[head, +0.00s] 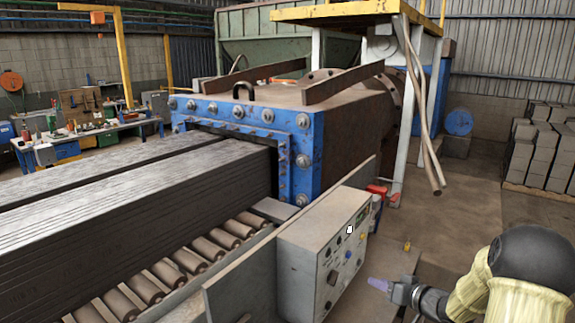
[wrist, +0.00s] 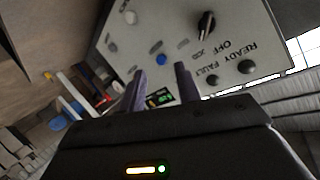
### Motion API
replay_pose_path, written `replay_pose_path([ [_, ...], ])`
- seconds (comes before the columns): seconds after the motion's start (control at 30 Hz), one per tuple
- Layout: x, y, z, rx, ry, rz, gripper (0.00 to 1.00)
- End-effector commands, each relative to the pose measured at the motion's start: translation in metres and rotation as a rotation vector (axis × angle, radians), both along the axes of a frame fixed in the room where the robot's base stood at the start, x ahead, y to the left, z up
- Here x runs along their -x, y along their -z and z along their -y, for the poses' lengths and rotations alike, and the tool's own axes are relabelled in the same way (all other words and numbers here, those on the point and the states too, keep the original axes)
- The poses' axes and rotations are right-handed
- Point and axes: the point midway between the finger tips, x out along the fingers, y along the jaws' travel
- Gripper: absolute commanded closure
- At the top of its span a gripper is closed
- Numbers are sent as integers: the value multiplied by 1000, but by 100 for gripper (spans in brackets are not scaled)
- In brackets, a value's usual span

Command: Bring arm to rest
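My gripper (head: 370,284) is at the lower right of the head view, at the end of my arm. It is to the right of the grey control box (head: 302,255) and apart from it. In the wrist view my gripper (wrist: 160,74) shows two purple fingers spread apart with nothing between them, so it is open. Beyond the fingers, the control box (wrist: 225,20) shows turned around, with a blue button (wrist: 162,60), a black knob (wrist: 206,24) and the labels READY, FAULT and OFF.
The blue-flanged machine (head: 305,150) stands behind the control box. Dark extruded clay (head: 120,205) lies over rollers (head: 205,250) at the left. Grey blocks (head: 545,150) are stacked on a pallet at the far right.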

Motion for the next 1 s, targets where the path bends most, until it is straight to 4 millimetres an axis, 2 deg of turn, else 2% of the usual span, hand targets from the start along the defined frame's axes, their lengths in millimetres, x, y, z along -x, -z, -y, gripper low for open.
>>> replay_pose_path([
  [0.03,-1,-5,-8,72,37,-20,67],
  [0.13,5,-8,-16,205,119,-79,67],
  [0.27,27,-12,-26,353,203,-180,67],
  [0.37,56,-13,-35,445,247,-280,67],
  [0.47,92,-13,-47,516,269,-396,67],
  [0.7,202,-9,-89,585,215,-699,67],
  [0.8,238,-8,-105,576,170,-791,67],
  [0.9,256,-7,-113,567,145,-837,67],
  [1.0,260,-7,-114,565,138,-849,67],
])
